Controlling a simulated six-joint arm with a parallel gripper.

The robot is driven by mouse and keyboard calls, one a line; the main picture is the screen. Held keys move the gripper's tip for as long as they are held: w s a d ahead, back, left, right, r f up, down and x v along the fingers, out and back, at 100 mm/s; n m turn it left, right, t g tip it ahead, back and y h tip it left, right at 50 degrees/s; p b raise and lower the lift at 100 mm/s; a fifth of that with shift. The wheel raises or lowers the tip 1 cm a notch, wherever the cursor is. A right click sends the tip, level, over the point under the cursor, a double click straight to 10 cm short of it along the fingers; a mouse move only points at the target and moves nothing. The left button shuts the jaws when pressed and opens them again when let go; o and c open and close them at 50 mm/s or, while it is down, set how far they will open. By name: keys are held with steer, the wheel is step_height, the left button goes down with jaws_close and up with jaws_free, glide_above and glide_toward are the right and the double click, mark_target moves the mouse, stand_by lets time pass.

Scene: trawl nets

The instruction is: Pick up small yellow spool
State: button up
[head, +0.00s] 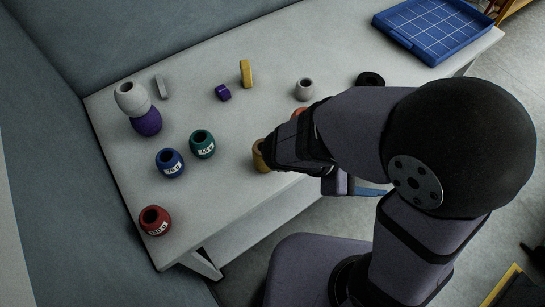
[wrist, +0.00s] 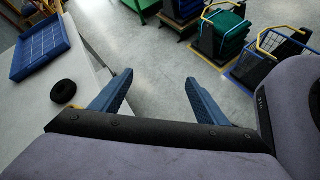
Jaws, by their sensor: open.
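A yellow barrel-shaped spool (head: 259,157) stands near the table's front edge in the head view, partly hidden behind my arm. A yellow upright block (head: 246,73) stands farther back; its shape is hard to make out. My gripper (wrist: 159,77) is open in the wrist view, its two blue fingers wide apart with only floor between them. In the head view a blue finger (head: 372,191) shows past the table's front edge, to the right of the yellow spool and apart from it.
The table (head: 110,115) also bears blue (head: 170,163), green (head: 202,144), red (head: 155,220) and grey (head: 304,90) spools, a white spool (head: 131,98) against a purple one (head: 147,122), a small purple piece (head: 222,92), a black ring (wrist: 63,91) and a blue tray (head: 432,52).

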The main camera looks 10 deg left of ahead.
steer(key=w+a+r+n+t+y+b, duration=0.1)
steer(key=w+a+n+t, duration=0.25)
steer(key=a+n, duration=0.2)
steer(key=w+a+r+n+t+y, duration=0.1)
steer(key=w+a+n+t, duration=0.1)
steer(key=a+n+t, duration=0.3)
steer(key=n+t+y+b, duration=0.1)
steer(key=n+t+y, duration=0.5)
steer(key=n+y, duration=0.2)
glide_above(260, 159)
steer(key=f, duration=1.1)
steer(key=shift+s+f, duration=0.2)
steer(key=shift+f, duration=0.15)
steer(key=shift+w+d+p, duration=0.2)
steer(key=shift+w+p, duration=0.4)
steer(key=shift+w, duration=1.1)
steer(key=shift+w+f+p, duration=0.15)
steer(key=shift+w+p, duration=0.45)
steer(key=shift+w, duration=1.35)
steer(key=c, duration=1.2)
